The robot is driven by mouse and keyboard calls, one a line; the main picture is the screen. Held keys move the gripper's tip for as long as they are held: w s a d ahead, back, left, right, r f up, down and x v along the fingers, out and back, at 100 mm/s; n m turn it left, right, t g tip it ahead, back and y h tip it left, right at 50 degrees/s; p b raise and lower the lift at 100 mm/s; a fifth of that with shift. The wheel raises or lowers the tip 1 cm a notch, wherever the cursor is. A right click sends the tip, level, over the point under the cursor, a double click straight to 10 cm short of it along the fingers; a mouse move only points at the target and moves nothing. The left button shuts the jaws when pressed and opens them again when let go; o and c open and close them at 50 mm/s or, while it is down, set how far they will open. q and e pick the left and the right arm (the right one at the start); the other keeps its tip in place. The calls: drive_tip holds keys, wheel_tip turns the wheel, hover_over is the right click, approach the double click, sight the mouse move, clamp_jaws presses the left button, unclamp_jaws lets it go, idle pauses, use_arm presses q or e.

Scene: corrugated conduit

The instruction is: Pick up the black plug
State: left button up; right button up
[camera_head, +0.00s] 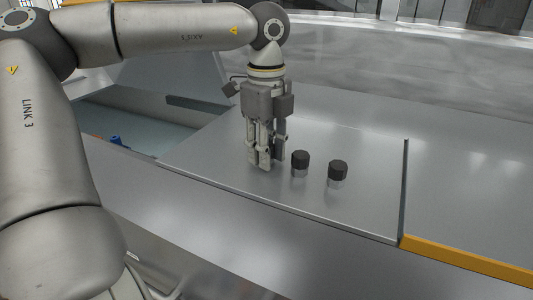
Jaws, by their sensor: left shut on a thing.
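My left gripper (266,158) points straight down over the metal table and is shut on a black plug, which the fingers almost wholly hide. Its fingertips are close to the table top; I cannot tell whether they touch it. Just right of the gripper, a dark plug with a light lower part (300,159) stands upright. A second similar dark plug (337,168) stands upright farther right. Both stand apart from the fingers. My right gripper is not in view.
The metal table top (350,215) is bare in front and to the right of the plugs. A narrow raised strip (405,190) and an orange edge (465,262) lie at right. A recessed bin at left holds a small blue object (116,140).

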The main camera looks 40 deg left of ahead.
use_arm(q)
drive_tip(key=shift+r, duration=0.1)
drive_tip(key=shift+w+r, duration=0.1)
drive_tip(key=shift+r, duration=0.5)
drive_tip(key=s+d+r+p, duration=0.1)
drive_tip(key=s+d+r, duration=0.2)
drive_tip(key=d+r, duration=1)
wheel_tip(320, 180, up, 4)
drive_tip(key=shift+d+f, duration=0.15)
drive_tip(key=shift+d, duration=0.2)
